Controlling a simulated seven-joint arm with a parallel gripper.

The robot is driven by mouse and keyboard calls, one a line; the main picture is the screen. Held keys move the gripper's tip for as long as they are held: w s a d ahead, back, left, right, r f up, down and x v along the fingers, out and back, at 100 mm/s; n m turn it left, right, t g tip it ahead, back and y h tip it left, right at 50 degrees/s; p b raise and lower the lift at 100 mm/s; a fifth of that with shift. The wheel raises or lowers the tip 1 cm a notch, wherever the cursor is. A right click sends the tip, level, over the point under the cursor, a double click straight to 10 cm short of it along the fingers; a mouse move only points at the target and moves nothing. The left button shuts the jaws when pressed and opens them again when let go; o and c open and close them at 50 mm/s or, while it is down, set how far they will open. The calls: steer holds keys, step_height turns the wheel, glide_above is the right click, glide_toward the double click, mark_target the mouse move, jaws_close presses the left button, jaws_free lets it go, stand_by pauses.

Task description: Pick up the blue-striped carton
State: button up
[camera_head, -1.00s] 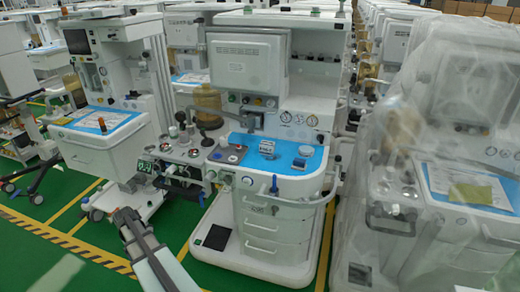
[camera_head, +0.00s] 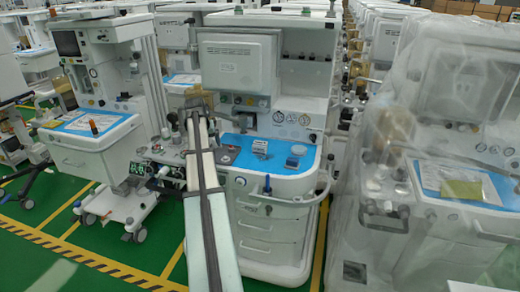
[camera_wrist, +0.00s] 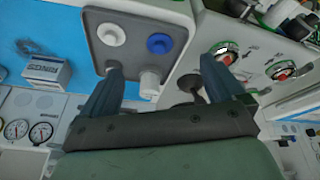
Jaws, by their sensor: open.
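In the head view my arm reaches up to the cart, left of the carton.
The white monitor housing (camera_head: 238,62) rises behind. Gauges (camera_wrist: 18,129) and red-ringed dials (camera_wrist: 281,70) lie near my gripper. A plastic-covered cart (camera_head: 430,180) stands at the right.

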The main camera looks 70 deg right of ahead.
mark_target(260, 144)
steer(key=s+d+r+m, duration=0.3)
steer(key=s+d, duration=0.1)
steer(key=s, duration=0.6)
steer(key=s+d+r+m, duration=0.25)
steer(key=s+d, duration=0.25)
steer(key=s, duration=0.4)
steer(key=shift+n+g, duration=0.25)
steer(key=shift+g, duration=0.15)
steer(key=x, duration=1.3)
steer(key=shift+s+d+r, duration=0.1)
steer(key=shift+s+d, duration=0.05)
steer(key=shift+c, duration=0.4)
steer(key=c, duration=1.1)
steer(key=shift+r, duration=0.15)
